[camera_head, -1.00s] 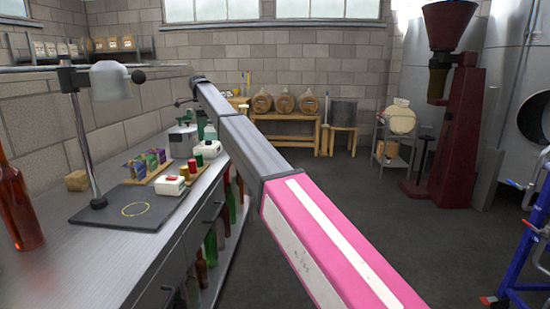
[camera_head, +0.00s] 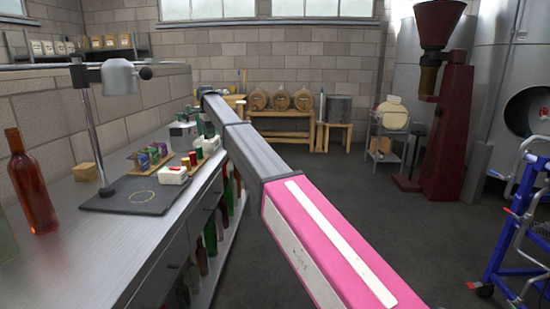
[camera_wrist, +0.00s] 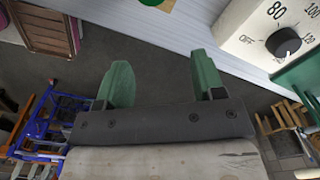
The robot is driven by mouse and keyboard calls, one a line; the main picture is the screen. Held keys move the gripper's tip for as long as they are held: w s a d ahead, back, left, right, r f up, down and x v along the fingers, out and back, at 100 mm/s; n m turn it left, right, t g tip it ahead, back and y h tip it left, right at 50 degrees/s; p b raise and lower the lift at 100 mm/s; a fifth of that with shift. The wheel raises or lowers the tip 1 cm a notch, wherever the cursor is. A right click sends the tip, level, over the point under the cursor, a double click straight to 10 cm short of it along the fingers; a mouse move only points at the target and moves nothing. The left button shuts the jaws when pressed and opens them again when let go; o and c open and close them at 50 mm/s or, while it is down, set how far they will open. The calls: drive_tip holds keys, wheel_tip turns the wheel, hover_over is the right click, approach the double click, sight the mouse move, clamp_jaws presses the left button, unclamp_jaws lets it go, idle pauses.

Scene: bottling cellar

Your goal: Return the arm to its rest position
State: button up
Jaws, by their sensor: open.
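My arm, pink and grey, stretches forward from the lower right in the head view. My gripper shows in the wrist view (camera_wrist: 160,85), with two green fingers apart and nothing between them. Below the fingers in that view lies dark floor, with the pale counter edge beyond. In the head view the gripper end is small and far off, near the far end of the counter, and hard to make out.
The steel counter (camera_head: 95,245) runs along the left, with a lamp (camera_head: 118,78), a dark mat (camera_head: 120,203) and an amber bottle (camera_head: 30,185). A white device with a dial (camera_wrist: 270,35) is close in the wrist view. A blue trolley (camera_head: 510,230) stands right; the middle floor is clear.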

drive_tip(key=s+d+f+n, duration=0.2)
drive_tip(key=s+d+f, duration=0.3)
drive_tip(key=d+f, duration=0.4)
drive_tip(key=s+d+f+n, duration=0.2)
drive_tip(key=s+d+f, duration=0.2)
drive_tip(key=d+f, duration=0.55)
drive_tip(key=s+d+f+n, duration=0.1)
drive_tip(key=s+d+f, duration=0.4)
drive_tip(key=d+f, duration=0.4)
drive_tip(key=s+d+f+n, duration=0.2)
drive_tip(key=s+d+f, duration=0.3)
drive_tip(key=s+d, duration=0.2)
drive_tip(key=s+d+f+n, duration=0.2)
drive_tip(key=s+d+f, duration=0.2)
drive_tip(key=s+d, duration=0.4)
drive_tip(key=s+d+f+n, duration=0.3)
drive_tip(key=s+d+f, duration=0.2)
drive_tip(key=s, duration=0.7)
drive_tip(key=shift+d+f, duration=0.3)
drive_tip(key=shift+d, duration=0.85)
